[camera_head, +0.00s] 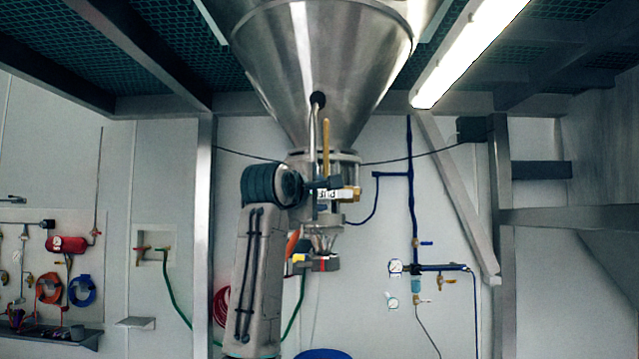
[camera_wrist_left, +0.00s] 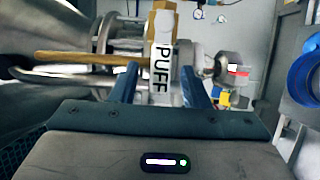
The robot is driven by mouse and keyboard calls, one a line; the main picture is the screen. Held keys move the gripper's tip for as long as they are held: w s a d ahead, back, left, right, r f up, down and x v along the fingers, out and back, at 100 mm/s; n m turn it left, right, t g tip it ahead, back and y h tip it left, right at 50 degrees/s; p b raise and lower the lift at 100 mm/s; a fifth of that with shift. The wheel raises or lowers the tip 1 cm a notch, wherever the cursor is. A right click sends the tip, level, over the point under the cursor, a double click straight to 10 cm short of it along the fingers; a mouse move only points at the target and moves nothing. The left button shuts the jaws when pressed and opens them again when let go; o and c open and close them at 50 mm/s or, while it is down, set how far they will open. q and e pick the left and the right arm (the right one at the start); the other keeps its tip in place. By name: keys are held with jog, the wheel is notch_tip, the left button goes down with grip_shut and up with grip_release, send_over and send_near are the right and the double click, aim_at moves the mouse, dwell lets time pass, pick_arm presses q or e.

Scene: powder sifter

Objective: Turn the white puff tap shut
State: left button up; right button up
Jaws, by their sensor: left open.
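The white puff tap, a white piece lettered PUFF (camera_wrist_left: 161,70), shows in the left wrist view with tan blocks around it. In the head view its white lettered face (camera_head: 328,194) sits under the steel hopper cone (camera_head: 322,60), partly hidden by my gripper. My left gripper (camera_wrist_left: 160,78) is open, its two blue fingers on either side of the PUFF piece. I cannot tell whether either finger touches it. In the head view the left gripper (camera_head: 332,184) reaches the tap from the left. My right gripper is not in view.
A long tan rod (camera_wrist_left: 75,57) and a curved steel bar (camera_wrist_left: 60,80) run close left of my fingers. A steel outlet (camera_head: 322,240) hangs below the tap. A blue drum (camera_head: 322,354) stands beneath. Blue piping (camera_head: 411,200) is on the back wall.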

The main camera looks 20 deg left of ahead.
pick_arm(q)
jog(key=shift+w, duration=0.3)
grip_shut()
